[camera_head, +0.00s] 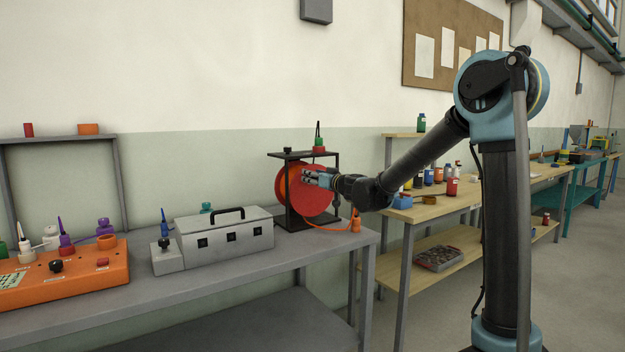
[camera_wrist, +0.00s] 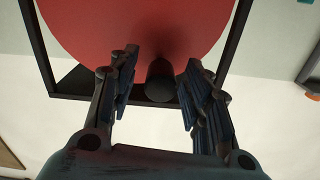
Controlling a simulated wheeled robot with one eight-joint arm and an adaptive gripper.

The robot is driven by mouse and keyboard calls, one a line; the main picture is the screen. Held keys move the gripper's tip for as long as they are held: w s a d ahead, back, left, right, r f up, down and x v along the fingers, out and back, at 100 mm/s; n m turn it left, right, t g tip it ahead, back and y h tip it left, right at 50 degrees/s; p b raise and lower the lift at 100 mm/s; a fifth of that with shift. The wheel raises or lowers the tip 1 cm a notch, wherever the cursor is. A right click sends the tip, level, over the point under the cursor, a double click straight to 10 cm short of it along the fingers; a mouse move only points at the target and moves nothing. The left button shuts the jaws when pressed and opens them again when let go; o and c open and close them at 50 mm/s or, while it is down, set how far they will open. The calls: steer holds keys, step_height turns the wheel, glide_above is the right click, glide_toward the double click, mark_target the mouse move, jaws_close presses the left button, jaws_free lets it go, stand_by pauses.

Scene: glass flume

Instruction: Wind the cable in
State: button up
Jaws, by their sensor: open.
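A red cable reel (camera_head: 312,203) stands in a black frame (camera_head: 287,186) at the right end of the grey bench. An orange cable (camera_head: 328,228) runs from it to an orange plug (camera_head: 355,223) near the bench's edge. My gripper (camera_head: 308,177) is in front of the reel. In the wrist view the red reel disc (camera_wrist: 140,25) fills the top. A dark cylindrical handle (camera_wrist: 161,80) sits between the fingers of my gripper (camera_wrist: 158,75), which are open, with a gap on each side. Whether a fingertip touches the disc cannot be told.
A grey box (camera_head: 225,236) with a black handle stands left of the reel on the grey bench (camera_head: 190,290). An orange panel (camera_head: 65,275) with knobs is further left. Bottles stand on a wooden bench (camera_head: 450,205) at right.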

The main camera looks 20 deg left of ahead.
steer(key=shift+x, duration=0.95)
jaws_close()
steer(key=shift+d, duration=0.15)
steer(key=shift+f, duration=0.1)
